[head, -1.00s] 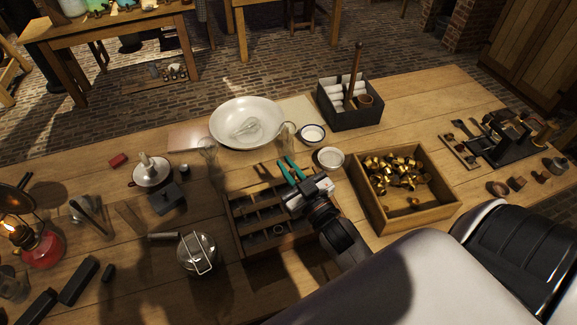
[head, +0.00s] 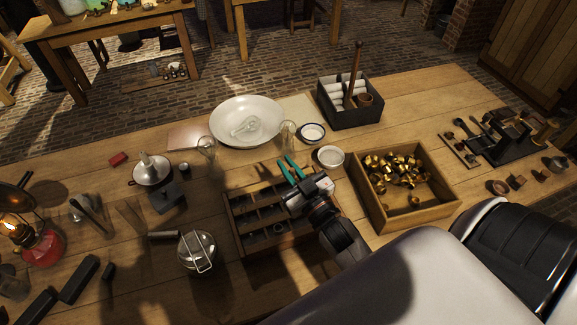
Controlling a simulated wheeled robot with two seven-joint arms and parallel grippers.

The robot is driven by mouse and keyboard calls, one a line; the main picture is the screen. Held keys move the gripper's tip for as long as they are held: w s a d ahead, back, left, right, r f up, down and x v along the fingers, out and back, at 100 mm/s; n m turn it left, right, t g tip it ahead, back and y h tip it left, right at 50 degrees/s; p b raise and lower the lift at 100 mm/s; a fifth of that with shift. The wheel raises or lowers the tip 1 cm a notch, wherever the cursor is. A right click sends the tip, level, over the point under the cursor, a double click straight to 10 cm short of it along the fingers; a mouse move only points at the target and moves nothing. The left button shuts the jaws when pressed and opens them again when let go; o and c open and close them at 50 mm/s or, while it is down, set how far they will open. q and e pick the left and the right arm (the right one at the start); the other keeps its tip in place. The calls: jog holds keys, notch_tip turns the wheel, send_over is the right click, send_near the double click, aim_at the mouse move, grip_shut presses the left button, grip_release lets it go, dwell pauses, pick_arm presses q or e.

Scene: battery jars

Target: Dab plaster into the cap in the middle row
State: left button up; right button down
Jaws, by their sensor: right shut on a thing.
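My right gripper (head: 290,168) is above the far right part of a dark wooden compartment rack (head: 236,232). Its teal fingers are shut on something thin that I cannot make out. The rack has several rows of compartments; a small pale ring, perhaps a cap (head: 279,228), shows towards its near side. The gripper and forearm hide the rack's right part. A shallow dish with pale contents (head: 330,157), perhaps plaster, stands just beyond the gripper to the right. My left gripper is not in view.
A wooden box (head: 375,211) of brass caps stands right of the rack. A lidded jar (head: 197,250) stands left, a lit lamp (head: 42,245) far left.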

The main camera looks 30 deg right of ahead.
jog(key=shift+f+b, duration=0.95)
jog(key=shift+f, duration=0.5)
dwell(0.7)
jog(key=shift+r, duration=0.15)
dwell(0.8)
notch_tip(320, 180, up, 7)
jog(key=p, duration=0.7)
jog(key=shift+r, duration=0.15)
dwell(0.8)
jog(key=s+a+f+b, duration=0.1)
jog(key=s+a+b, duration=0.6)
jog(key=b, duration=0.1)
jog(key=shift+s+f, duration=0.2)
jog(key=shift+f, duration=0.2)
